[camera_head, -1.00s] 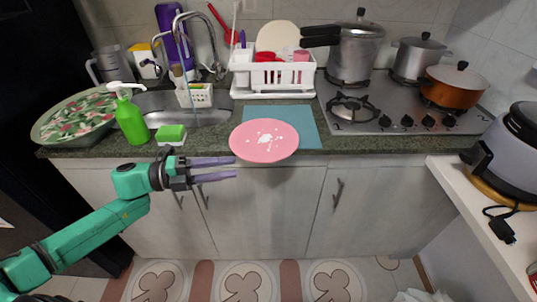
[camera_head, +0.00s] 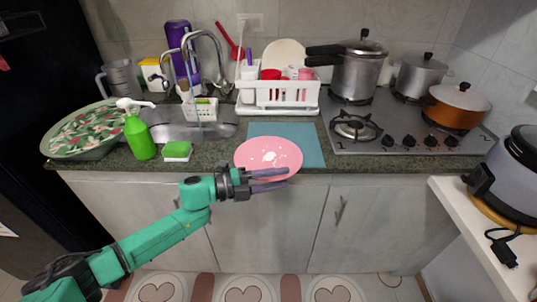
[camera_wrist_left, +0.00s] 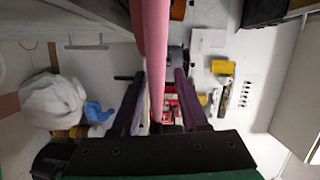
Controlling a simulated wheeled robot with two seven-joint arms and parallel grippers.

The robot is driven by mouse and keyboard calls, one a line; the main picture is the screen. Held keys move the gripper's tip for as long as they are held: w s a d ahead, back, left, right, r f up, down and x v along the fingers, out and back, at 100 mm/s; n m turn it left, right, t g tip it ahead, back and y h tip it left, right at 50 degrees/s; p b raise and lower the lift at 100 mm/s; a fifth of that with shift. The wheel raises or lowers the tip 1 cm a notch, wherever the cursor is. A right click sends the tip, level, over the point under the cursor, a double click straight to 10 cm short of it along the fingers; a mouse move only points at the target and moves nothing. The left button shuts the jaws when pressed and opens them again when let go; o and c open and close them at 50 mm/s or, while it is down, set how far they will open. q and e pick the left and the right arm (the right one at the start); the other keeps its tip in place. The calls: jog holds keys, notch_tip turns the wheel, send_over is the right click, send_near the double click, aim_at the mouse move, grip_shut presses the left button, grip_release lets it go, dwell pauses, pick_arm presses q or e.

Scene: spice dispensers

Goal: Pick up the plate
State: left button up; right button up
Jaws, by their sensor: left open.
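The pink plate (camera_head: 268,153) with white marks lies on the counter's front edge, partly over a blue-green mat (camera_head: 312,148), and its front rim juts past the counter. My left gripper (camera_head: 288,179) is at the plate's front rim. In the left wrist view the plate (camera_wrist_left: 153,45) shows edge-on as a pink strip running between the two purple fingers of the left gripper (camera_wrist_left: 160,85). The fingers are open, with gaps beside the strip. My right gripper is not in view.
A green sponge (camera_head: 177,150) and a green soap bottle (camera_head: 138,135) stand left of the plate. A white dish rack (camera_head: 278,97) is behind it, and the stove (camera_head: 400,140) is to the right. Cabinet doors (camera_head: 270,225) are below the counter.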

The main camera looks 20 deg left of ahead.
pick_arm(q)
grip_shut()
jog(key=shift+s, duration=0.1)
dwell(1.3)
